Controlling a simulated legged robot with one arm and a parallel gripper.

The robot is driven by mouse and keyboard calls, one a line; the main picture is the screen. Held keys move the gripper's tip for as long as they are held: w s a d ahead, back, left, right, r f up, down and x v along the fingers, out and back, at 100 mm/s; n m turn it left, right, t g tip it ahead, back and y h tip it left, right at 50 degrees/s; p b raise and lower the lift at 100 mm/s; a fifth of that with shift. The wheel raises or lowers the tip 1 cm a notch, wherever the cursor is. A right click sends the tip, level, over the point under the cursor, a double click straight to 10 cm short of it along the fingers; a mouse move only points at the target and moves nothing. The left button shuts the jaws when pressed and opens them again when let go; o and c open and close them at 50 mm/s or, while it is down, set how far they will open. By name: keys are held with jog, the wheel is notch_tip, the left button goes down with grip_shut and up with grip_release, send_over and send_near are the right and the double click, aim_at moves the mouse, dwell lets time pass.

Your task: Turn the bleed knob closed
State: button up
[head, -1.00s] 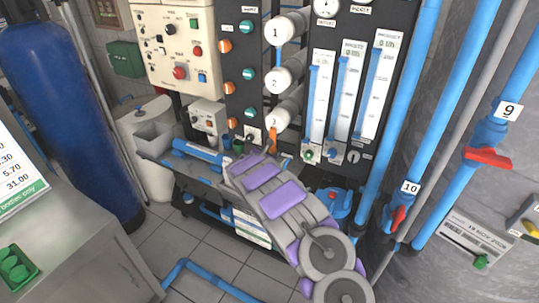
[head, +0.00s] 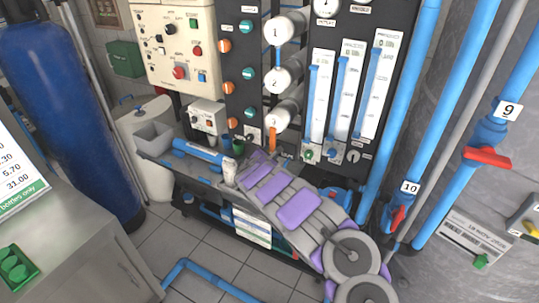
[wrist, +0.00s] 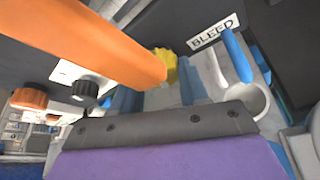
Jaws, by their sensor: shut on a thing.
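The yellow bleed knob (wrist: 168,66) shows in the wrist view, just left of the white BLEED label (wrist: 212,32). It is partly hidden behind the orange finger of my gripper (wrist: 165,88). The orange finger comes in from the upper left and its tip lies against the knob; the grey jaw plate with purple behind it spans the bottom. My gripper is shut on the knob, though the contact itself is mostly hidden. In the head view my gripper (head: 267,151) is at the foot of the dark panel, and the knob cannot be made out.
Dark orange (wrist: 29,98) and black (wrist: 85,90) knobs lie left in the wrist view. A white cup-like piece (wrist: 250,102) is close on the right. In the head view, flow tubes (head: 344,95) stand above my arm and a blue pipe (head: 400,110) rises to the right.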

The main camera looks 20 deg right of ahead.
jog(key=shift+d+f+m+t, duration=0.1)
jog(key=shift+m+t, duration=0.3)
jog(key=shift+m, duration=0.4)
jog(key=o, duration=1.1)
jog(key=shift+c, duration=0.2)
jog(key=p+v, duration=0.3)
jog(key=v, duration=1.4)
jog(key=shift+s+p, duration=0.3)
jog(key=shift+p, duration=0.1)
